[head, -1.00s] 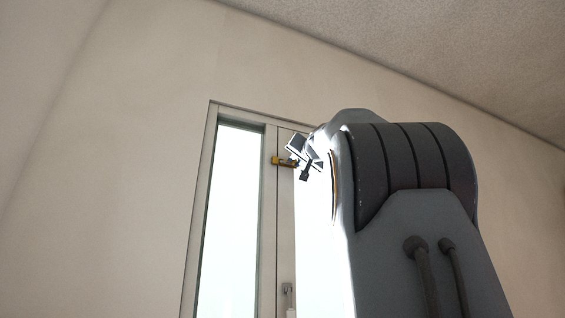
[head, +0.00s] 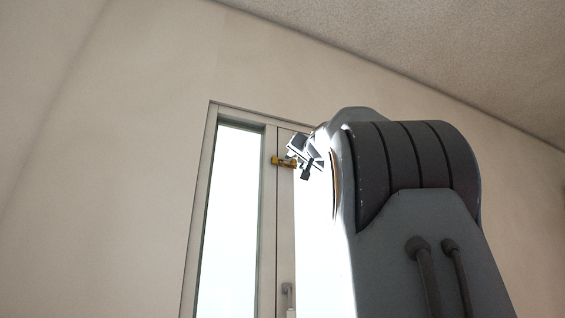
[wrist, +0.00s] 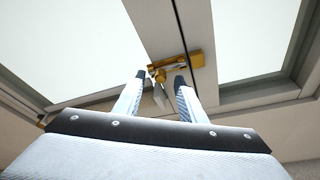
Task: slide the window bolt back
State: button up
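The brass window bolt (head: 281,161) sits high on the frame where the two window sashes meet. I cannot tell whether either finger touches the bolt. In the head view my gripper (head: 305,166) is just right of the bolt, and part of it is hidden behind my arm.
The tall window (head: 233,210) has a bright left pane, and my arm covers much of the right side. A window handle (head: 287,292) is low on the middle frame. Bare wall (head: 120,170) lies left of the window, with the ceiling (head: 430,50) above.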

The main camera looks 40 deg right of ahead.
jog(key=shift+s+a+b, duration=0.3)
jog(key=shift+s+b, duration=0.3)
jog(key=shift+s, duration=0.5)
jog(key=shift+s+a+b, duration=0.25)
jog(key=shift+s+b, duration=0.3)
jog(key=shift+s, duration=0.5)
jog(key=shift+a, duration=0.1)
